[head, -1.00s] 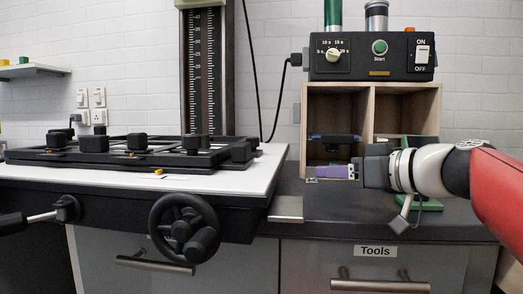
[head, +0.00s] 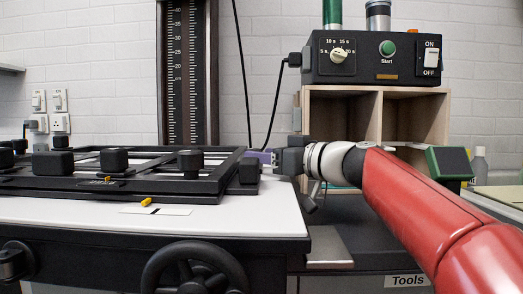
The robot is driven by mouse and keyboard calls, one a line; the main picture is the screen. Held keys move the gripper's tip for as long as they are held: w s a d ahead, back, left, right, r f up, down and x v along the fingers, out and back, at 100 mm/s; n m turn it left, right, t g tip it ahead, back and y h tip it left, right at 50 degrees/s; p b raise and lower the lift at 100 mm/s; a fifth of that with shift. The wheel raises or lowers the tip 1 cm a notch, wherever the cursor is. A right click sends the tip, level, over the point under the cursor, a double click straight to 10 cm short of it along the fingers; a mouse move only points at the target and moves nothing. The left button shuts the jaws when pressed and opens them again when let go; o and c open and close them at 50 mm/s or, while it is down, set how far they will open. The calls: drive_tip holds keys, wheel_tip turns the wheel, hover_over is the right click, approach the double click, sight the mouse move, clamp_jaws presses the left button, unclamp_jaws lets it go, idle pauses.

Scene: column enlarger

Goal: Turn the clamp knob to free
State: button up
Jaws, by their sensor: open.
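My gripper (head: 264,157) is at the right end of the black easel frame (head: 130,192), pointing left. Its pale purple fingers are partly hidden behind the frame's right end, and it holds nothing that I can see. A black handwheel (head: 193,270) is on the front of the baseboard, below and left of my gripper, cut off by the bottom edge. Another black knob with a lever (head: 14,262) is at the lower left edge. Which knob is the clamp knob I cannot tell for sure. My gripper touches neither of them.
The white baseboard (head: 60,211) fills the left. The scaled column (head: 188,75) rises behind it. A timer box (head: 378,58) sits on an open wooden shelf (head: 428,118). A metal plate (head: 328,245) juts out right of the baseboard. A Tools drawer label (head: 407,281) is below.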

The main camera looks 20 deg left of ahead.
drive_tip(key=shift+w+a, duration=0.2)
drive_tip(key=shift+a, duration=0.35)
drive_tip(key=c, duration=1)
